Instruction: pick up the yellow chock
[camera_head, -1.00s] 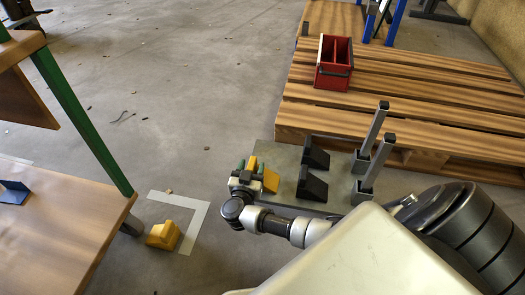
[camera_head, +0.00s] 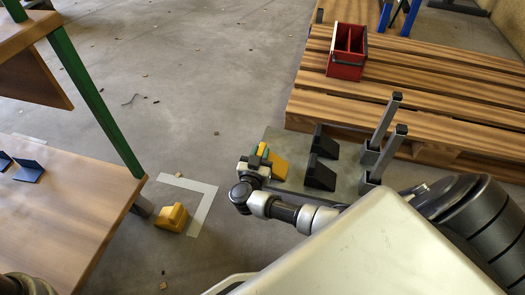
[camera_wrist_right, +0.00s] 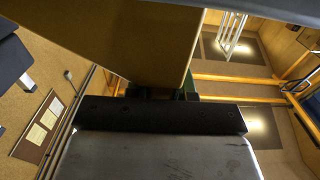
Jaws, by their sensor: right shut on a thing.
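A yellow chock (camera_head: 278,166) is at the left edge of a grey plate, beside two black chocks. My right gripper (camera_head: 260,155) is shut on it. In the right wrist view the held chock (camera_wrist_right: 125,40) fills the upper left as a large tan-yellow block. Whether it touches the plate or hangs just above it, I cannot tell. A second yellow chock (camera_head: 172,217) sits on the floor inside a pale corner marking, apart from my gripper. My left gripper is not in view.
Black chocks (camera_head: 321,174) and two grey posts (camera_head: 379,155) stand on the grey plate (camera_head: 283,139) right of my gripper. A wooden pallet (camera_head: 420,100) with a red crate (camera_head: 345,70) lies behind. A wooden bench (camera_head: 75,210) with a green post (camera_head: 95,95) is at left.

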